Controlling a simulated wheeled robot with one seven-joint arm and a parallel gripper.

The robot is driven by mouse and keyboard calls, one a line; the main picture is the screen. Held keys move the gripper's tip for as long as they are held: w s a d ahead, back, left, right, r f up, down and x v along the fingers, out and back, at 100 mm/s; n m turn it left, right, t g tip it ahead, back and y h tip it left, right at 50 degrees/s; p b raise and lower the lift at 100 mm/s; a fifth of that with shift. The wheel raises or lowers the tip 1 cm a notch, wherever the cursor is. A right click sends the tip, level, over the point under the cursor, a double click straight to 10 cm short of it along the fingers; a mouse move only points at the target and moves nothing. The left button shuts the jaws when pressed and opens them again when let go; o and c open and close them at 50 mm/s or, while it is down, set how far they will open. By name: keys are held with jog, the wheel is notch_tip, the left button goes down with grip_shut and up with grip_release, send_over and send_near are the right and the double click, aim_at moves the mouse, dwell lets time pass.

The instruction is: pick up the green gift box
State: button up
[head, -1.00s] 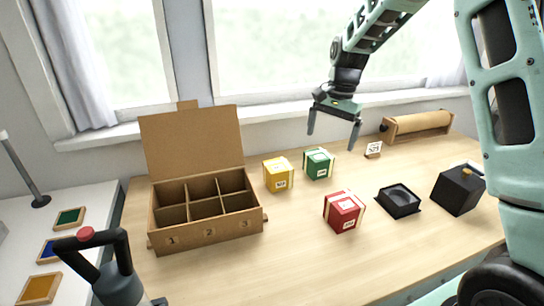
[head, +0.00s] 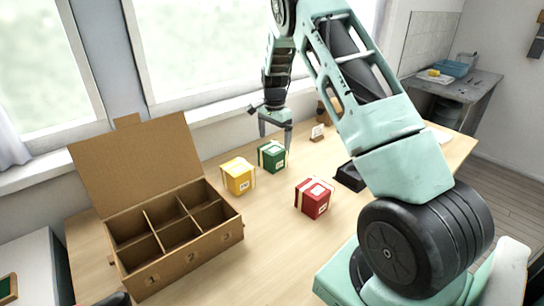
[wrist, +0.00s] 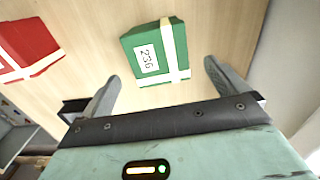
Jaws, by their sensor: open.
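The green gift box (head: 271,155) stands on the wooden table, with a pale ribbon and a white label. In the wrist view the green gift box (wrist: 156,52) lies ahead of the two fingers, and its label reads 236. My gripper (head: 275,141) is open and empty, above and close by the box in the head view. In the wrist view the fingers of my gripper (wrist: 163,88) are spread wide, with nothing between them.
A yellow gift box (head: 238,176) stands left of the green one. A red gift box (head: 313,198) stands in front to the right, also in the wrist view (wrist: 28,45). An open cardboard box (head: 178,238) with several compartments is at the left. My arm covers the table's right part.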

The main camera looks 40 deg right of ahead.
aim_at(273, 156)
notch_tip(273, 156, down, 3)
jog(key=shift+r, duration=0.1)
jog(key=shift+a+f+p, duration=0.2)
jog(key=shift+f+p, duration=0.2)
jog(key=shift+f, duration=0.95)
jog(key=shift+a+f+p, duration=0.15)
jog(key=shift+f+p, duration=0.25)
jog(key=shift+f, duration=0.95)
jog(key=c, duration=1.2)
